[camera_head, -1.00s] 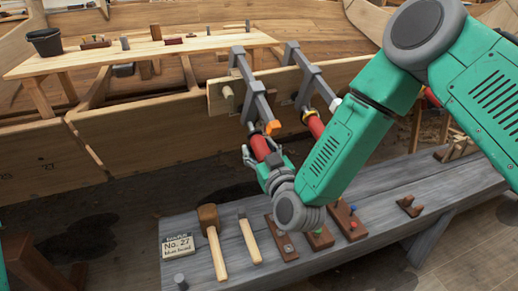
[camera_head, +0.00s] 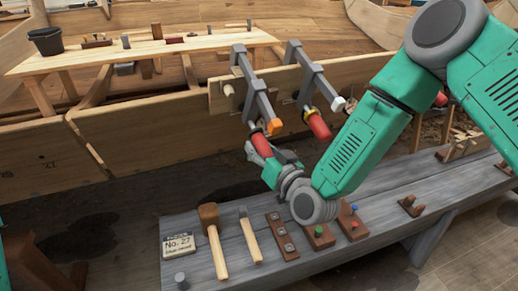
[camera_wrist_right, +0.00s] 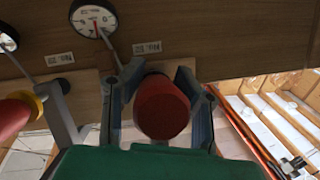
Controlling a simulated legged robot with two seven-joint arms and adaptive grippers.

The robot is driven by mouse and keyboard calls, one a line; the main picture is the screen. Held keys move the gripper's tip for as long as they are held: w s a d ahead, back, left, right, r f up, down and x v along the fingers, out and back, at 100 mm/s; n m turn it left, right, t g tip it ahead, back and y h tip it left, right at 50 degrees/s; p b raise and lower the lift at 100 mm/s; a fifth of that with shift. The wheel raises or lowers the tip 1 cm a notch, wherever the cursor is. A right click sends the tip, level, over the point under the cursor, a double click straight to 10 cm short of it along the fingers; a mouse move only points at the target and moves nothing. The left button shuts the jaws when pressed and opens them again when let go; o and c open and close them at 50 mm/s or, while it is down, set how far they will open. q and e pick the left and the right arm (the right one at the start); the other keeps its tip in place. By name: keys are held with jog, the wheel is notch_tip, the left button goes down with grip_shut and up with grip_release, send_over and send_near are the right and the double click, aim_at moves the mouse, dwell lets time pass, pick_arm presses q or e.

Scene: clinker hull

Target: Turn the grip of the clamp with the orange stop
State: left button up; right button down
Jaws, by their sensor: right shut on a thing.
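The clamp with the orange stop (camera_head: 274,126) is the left one of two grey bar clamps on the hull plank. Its red grip (camera_head: 260,142) hangs below the bar, tilted. My right gripper (camera_head: 259,151) is shut on this grip; in the right wrist view the round end of the red grip (camera_wrist_right: 162,107) sits between the two fingers (camera_wrist_right: 160,112). The second clamp, with a white stop (camera_head: 338,104), stands to the right; its red grip (camera_head: 319,126) has a yellow collar. My left gripper is not in view.
Round dials (camera_wrist_right: 94,18) show on the plank in the wrist view. A light wooden bench (camera_head: 150,50) stands behind.

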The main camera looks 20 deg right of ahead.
jog(key=shift+f+m+y+b, duration=0.1)
jog(key=shift+m+y+b, duration=0.4)
jog(key=shift+m+y, duration=0.3)
jog(key=shift+s+a+m+y+b, duration=0.1)
jog(key=shift+a+m+y+b, duration=0.05)
jog(key=shift+m+y+b, duration=0.85)
jog(key=m+y+b, duration=0.2)
jog(key=y+b, duration=0.1)
jog(key=shift+s+a+b, duration=0.1)
jog(key=shift+a+b, duration=0.05)
jog(key=shift+b, duration=0.15)
jog(key=shift+s+r+m+t+y+b, duration=0.1)
jog(key=shift+r+m+t+y+b, duration=0.05)
jog(key=shift+m+y+b, duration=0.4)
jog(key=shift+s+r+m+t+y+b, duration=0.15)
jog(key=shift+m+y+b, duration=0.2)
jog(key=shift+m+b, duration=0.4)
jog(key=shift+w, duration=0.1)
jog(key=c, duration=1.1)
grip_release()
jog(key=shift+r, duration=0.1)
